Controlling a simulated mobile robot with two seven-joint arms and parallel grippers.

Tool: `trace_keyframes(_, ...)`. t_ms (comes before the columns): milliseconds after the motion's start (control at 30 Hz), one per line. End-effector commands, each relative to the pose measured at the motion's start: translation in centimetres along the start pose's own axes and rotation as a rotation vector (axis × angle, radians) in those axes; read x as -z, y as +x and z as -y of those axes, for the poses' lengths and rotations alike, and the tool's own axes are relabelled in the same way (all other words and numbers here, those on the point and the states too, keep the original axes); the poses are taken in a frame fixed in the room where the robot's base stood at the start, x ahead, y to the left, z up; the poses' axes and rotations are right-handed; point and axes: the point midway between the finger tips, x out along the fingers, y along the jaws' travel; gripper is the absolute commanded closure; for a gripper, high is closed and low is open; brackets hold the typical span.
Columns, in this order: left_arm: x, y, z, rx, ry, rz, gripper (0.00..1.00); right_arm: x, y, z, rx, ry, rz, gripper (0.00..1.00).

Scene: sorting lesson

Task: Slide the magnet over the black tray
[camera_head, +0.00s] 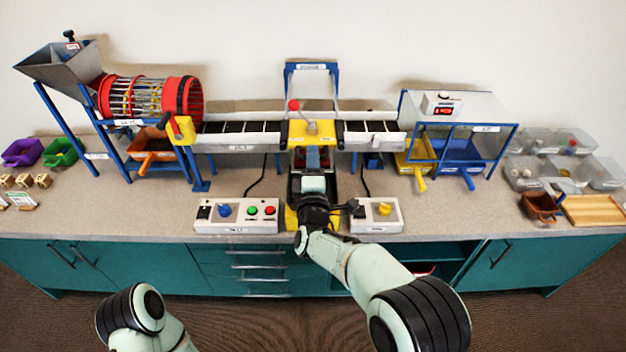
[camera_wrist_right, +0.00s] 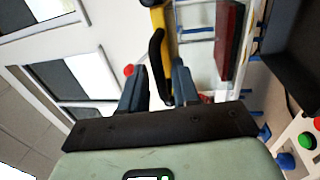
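The magnet unit is a yellow block (camera_head: 312,132) with a red knob, set across the middle of the conveyor in the head view. In the right wrist view its yellow part (camera_wrist_right: 161,22) carries a curved black handle (camera_wrist_right: 156,60). My right gripper (camera_wrist_right: 160,75) has its fingers apart, with the handle showing in the gap; contact is unclear. In the head view the right gripper (camera_head: 313,184) is over what looks like the black tray (camera_head: 294,188), mostly hidden beneath it. My left gripper is out of view; only its arm shows at lower left.
Control boxes (camera_head: 236,215) and (camera_head: 376,216) flank my right gripper closely. The conveyor (camera_head: 235,143) runs behind. Clear bins (camera_head: 525,172) sit at far right.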

Motion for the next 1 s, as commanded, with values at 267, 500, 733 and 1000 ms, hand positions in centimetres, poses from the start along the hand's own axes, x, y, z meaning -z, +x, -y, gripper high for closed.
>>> trace_keyframes(267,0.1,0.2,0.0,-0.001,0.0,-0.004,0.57,0.0,-5.1,0.0,0.003,0.001,-0.002,0.69)
trace_keyframes(500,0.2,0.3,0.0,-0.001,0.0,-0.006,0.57,0.1,-10.1,0.0,0.002,0.001,-0.003,0.69)
trace_keyframes(733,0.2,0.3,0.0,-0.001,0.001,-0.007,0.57,0.1,-12.6,0.0,0.002,0.001,-0.002,0.69)
trace_keyframes(1000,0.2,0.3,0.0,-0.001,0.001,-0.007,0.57,0.0,-12.9,-0.1,0.001,0.001,-0.001,0.69)
